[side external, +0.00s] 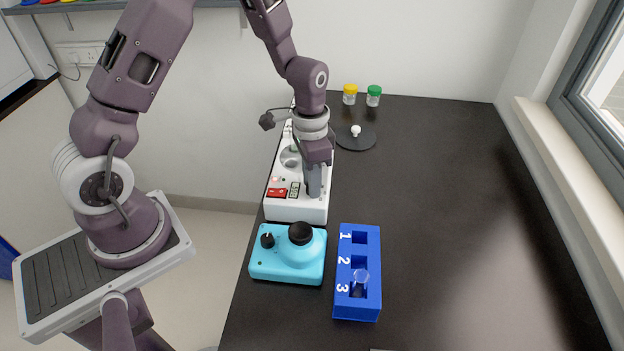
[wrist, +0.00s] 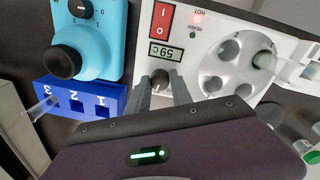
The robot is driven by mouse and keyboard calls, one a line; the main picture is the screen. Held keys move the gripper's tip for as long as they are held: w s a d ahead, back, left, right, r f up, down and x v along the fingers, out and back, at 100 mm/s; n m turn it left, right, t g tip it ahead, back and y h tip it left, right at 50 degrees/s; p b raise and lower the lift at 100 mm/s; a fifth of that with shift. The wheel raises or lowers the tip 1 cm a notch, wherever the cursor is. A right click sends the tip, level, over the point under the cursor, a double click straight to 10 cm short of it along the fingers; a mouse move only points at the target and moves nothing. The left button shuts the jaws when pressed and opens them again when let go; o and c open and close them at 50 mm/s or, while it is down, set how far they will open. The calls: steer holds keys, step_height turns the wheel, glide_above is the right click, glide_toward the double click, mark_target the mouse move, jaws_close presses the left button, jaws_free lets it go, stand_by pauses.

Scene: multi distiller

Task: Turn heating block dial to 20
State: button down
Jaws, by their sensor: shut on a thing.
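The white heating block (side external: 297,211) stands left of centre in the side view. My gripper (side external: 314,192) points down at its front right part. In the wrist view the two fingertips (wrist: 160,82) are shut on the small dark dial (wrist: 160,76), one on each side. The dial sits beside the small display (wrist: 166,52), whose digits appear upside down and are hard to read. A red rocker switch (wrist: 162,18) is beside the display. The HOT light (wrist: 197,18) glows red. In the side view the fingers hide the dial.
A cyan device (side external: 287,265) with black knobs stands just in front of the block. A blue numbered rack (side external: 371,296) with a clear tube in it is to the right. A dark disc (side external: 366,142) and yellow- and green-capped jars (side external: 350,95) stand behind. The right of the table is clear.

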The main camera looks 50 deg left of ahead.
steer(key=n, duration=0.5)
steer(key=shift+n, duration=0.3)
steer(key=n, duration=0.4)
steer(key=shift+d+n+t, duration=0.1)
steer(key=shift+n+t, duration=0.2)
steer(key=shift+n, duration=0.4)
steer(key=c, duration=1.1)
jaws_free()
steer(key=shift+c, duration=0.2)
steer(key=shift+r, duration=0.1)
